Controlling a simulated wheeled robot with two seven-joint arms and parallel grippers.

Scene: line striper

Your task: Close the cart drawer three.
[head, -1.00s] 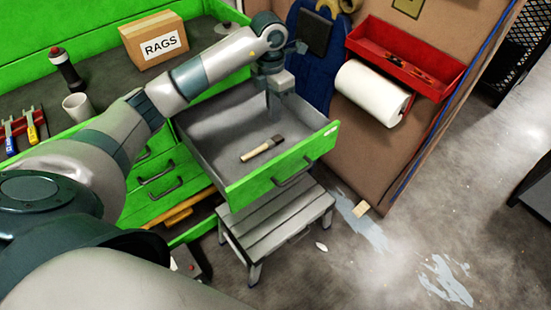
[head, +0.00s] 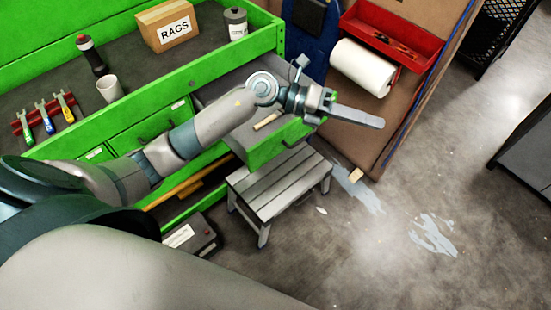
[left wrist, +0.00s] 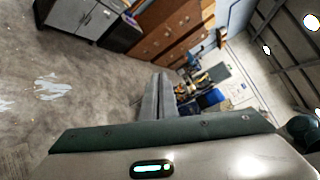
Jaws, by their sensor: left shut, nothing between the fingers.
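In the head view a green cart drawer (head: 266,152) stands pulled out above a step stool. My left forearm and wrist cross over it and hide part of its inside and front. A tool with a pale wooden handle (head: 267,121) lies in it, its head hidden. My left gripper (head: 382,122) is shut and empty, out past the drawer's right front corner and pointing right. I cannot tell whether the wrist touches the drawer. In the left wrist view the closed fingers (left wrist: 159,95) point away over the floor. My right gripper is not in view.
A grey step stool (head: 280,183) stands below the drawer. A brown panel beside the cart carries a paper roll (head: 362,68) and a red tray (head: 395,38).

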